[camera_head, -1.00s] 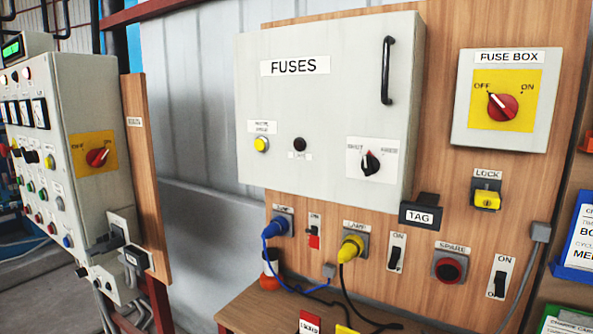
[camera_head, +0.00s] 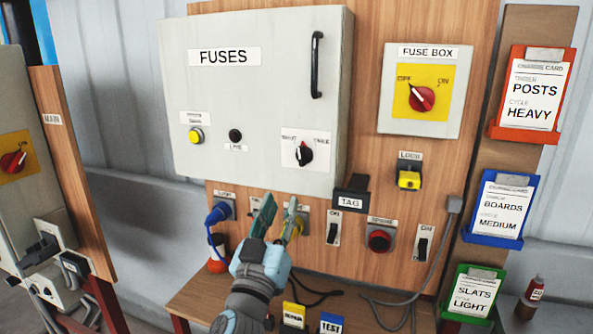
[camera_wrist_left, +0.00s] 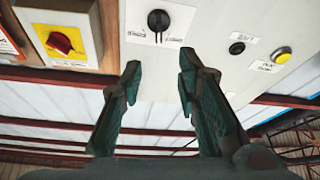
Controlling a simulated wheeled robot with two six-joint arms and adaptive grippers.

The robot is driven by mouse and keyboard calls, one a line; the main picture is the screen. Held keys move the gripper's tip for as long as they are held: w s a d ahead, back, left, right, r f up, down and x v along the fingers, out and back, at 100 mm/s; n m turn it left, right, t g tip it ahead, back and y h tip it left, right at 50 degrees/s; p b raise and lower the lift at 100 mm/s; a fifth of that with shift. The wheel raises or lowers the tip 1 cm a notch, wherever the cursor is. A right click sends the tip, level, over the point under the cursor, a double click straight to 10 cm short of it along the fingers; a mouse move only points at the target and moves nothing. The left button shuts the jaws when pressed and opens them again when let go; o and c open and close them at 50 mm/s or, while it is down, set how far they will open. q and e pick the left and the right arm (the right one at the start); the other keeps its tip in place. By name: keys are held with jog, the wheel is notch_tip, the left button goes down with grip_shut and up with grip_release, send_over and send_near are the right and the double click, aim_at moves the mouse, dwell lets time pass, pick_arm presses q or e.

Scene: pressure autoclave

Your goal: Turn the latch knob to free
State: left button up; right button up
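The latch knob (camera_head: 304,153) is a small black knob on a white plate, low on the right of the grey FUSES cabinet door (camera_head: 250,95). Its pointer seems to lean up and left, toward the left word, which looks like SHUT; the right word looks like FREE. My left gripper (camera_head: 278,212) is open and empty, below and slightly left of the knob, apart from it. In the left wrist view the knob (camera_wrist_left: 158,20) stands upside down beyond the gap between the spread fingers (camera_wrist_left: 160,72). The cabinet door is closed. My right gripper is not in view.
A black TAG holder (camera_head: 350,198) juts out below the cabinet's right corner. Blue (camera_head: 220,211) and yellow plugs with cables sit under the cabinet, the yellow one partly behind my gripper. A FUSE BOX switch (camera_head: 421,98) and a yellow lock (camera_head: 409,180) are to the right.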

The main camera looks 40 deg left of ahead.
aim_at(300, 159)
pick_arm(q)
jog(key=b+x, duration=0.1)
jog(key=x, duration=0.3)
jog(key=b+x, duration=0.2)
jog(key=x, duration=0.3)
jog(key=b+x, duration=0.1)
jog(key=x, duration=0.4)
jog(key=shift+w+d+f+b, duration=0.1)
jog(key=shift+w+f+b, duration=0.1)
jog(key=shift+f+b, duration=0.1)
grip_shut()
